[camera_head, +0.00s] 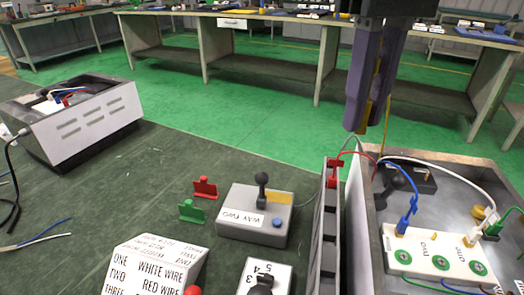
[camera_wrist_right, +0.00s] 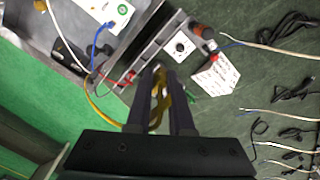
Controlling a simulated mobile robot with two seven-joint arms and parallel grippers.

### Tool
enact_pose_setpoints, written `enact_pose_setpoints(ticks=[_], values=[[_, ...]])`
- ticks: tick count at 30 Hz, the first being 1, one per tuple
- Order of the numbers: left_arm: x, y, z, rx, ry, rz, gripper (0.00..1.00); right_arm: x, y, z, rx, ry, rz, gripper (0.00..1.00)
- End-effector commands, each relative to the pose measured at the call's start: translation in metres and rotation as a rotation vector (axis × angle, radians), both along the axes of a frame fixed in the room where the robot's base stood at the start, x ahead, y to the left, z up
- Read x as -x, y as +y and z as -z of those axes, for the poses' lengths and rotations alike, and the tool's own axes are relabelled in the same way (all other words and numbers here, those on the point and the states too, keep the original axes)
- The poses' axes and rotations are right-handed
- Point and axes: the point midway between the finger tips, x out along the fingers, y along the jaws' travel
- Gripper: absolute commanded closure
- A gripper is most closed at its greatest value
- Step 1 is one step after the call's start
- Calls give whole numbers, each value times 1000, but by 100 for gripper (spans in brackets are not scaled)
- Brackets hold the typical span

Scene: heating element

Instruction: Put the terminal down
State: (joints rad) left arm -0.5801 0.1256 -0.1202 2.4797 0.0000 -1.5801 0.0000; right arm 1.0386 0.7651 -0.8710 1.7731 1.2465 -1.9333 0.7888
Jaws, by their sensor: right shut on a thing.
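My right gripper (camera_head: 361,126) points down from the top of the head view, above the back edge of the open metal box (camera_head: 365,235). It is shut on a yellow terminal (camera_head: 366,112), mostly hidden between the fingers. In the right wrist view, the gripper (camera_wrist_right: 161,72) has the yellow terminal (camera_wrist_right: 160,100) between its fingers. A yellow wire (camera_head: 387,125) hangs beside the fingers towards the box; it also curves left in the wrist view (camera_wrist_right: 97,108). The terminal is held in the air, clear of the table. My left gripper is not in view.
The box holds a white block (camera_head: 440,255) with a blue plug (camera_head: 403,225). A red clip (camera_head: 333,175) sits on the grey divider. Red (camera_head: 205,187) and green (camera_head: 192,211) clips stand near a switch box (camera_head: 254,215). The green table is clear at the back middle.

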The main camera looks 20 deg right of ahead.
Motion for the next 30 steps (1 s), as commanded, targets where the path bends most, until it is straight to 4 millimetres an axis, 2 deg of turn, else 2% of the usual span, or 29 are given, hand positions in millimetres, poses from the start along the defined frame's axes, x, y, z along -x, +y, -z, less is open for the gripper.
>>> enact_pose_setpoints(ticks=[12,15,23,30], values=[[0,0,29,2,-1,-2,0,2,-1,118,2,6,0,100],[0,-1,33,3,-1,-3,0,1,-1,137,2,4,0,100],[0,-3,37,10,-1,-7,0,1,-1,158,3,3,-1,100],[0,-3,48,10,-1,-7,0,1,0,192,1,2,-1,100]])
